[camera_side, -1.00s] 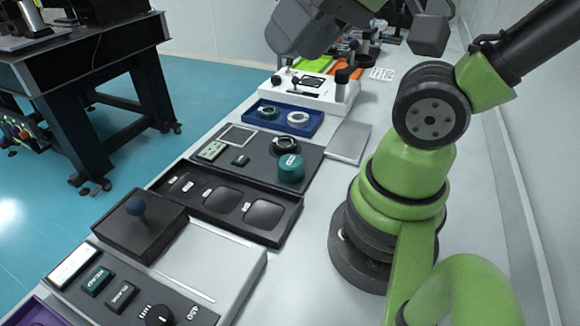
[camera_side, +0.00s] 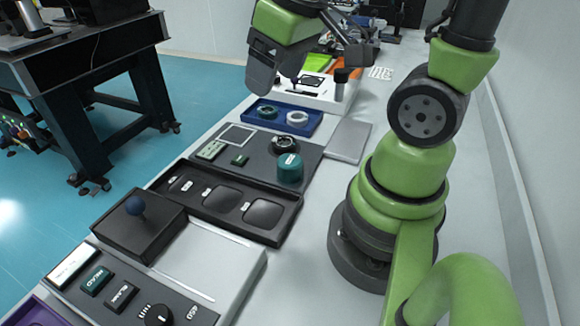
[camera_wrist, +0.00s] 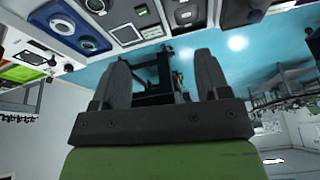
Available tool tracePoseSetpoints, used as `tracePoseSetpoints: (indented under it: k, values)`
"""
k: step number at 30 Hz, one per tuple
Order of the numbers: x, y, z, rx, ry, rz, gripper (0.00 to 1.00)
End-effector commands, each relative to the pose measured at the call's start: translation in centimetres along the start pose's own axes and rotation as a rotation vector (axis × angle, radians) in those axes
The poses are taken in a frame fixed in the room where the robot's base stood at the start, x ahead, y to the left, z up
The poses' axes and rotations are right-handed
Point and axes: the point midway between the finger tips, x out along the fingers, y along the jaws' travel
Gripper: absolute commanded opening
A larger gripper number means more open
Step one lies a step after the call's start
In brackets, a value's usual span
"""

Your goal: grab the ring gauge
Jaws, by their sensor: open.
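A blue tray (camera_side: 262,124) holds two rings side by side, a dark green ring (camera_side: 269,112) on the left and a pale ring (camera_side: 298,118) on the right. A black ring-shaped part (camera_side: 285,145) lies on the dark panel nearer the camera. I cannot tell which of these is the ring gauge. My gripper (camera_side: 262,78) hangs above and beyond the blue tray, clear of the rings. In the wrist view my gripper (camera_wrist: 162,75) has its fingers wide apart with nothing between them. The blue tray (camera_wrist: 103,46) shows there at upper left.
A teal round block (camera_side: 290,168) stands near the black ring. A white device (camera_side: 312,98) is behind the blue tray. A grey plate (camera_side: 348,141) lies to the right.

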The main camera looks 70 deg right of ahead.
Motion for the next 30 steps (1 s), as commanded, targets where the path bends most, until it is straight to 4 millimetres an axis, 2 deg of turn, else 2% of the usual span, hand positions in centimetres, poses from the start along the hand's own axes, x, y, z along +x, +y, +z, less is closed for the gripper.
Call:
tracePoseSetpoints:
  k: [1,3,6,10,15,24,30]
  values:
    - [1.9,1.1,0.1,-0.033,-0.063,0.018,0.69]
    - [4.1,2.5,0.3,-0.096,-0.129,0.031,0.69]
    - [7.1,4.3,1.1,-0.180,-0.216,0.031,0.69]
    - [10.0,5.9,2.5,-0.263,-0.296,0.011,0.69]
    - [11.8,6.8,3.6,-0.319,-0.342,-0.011,0.69]
    - [15.2,7.0,4.8,-0.327,-0.351,-0.017,0.69]
    - [16.5,7.0,5.2,-0.325,-0.348,-0.015,0.69]
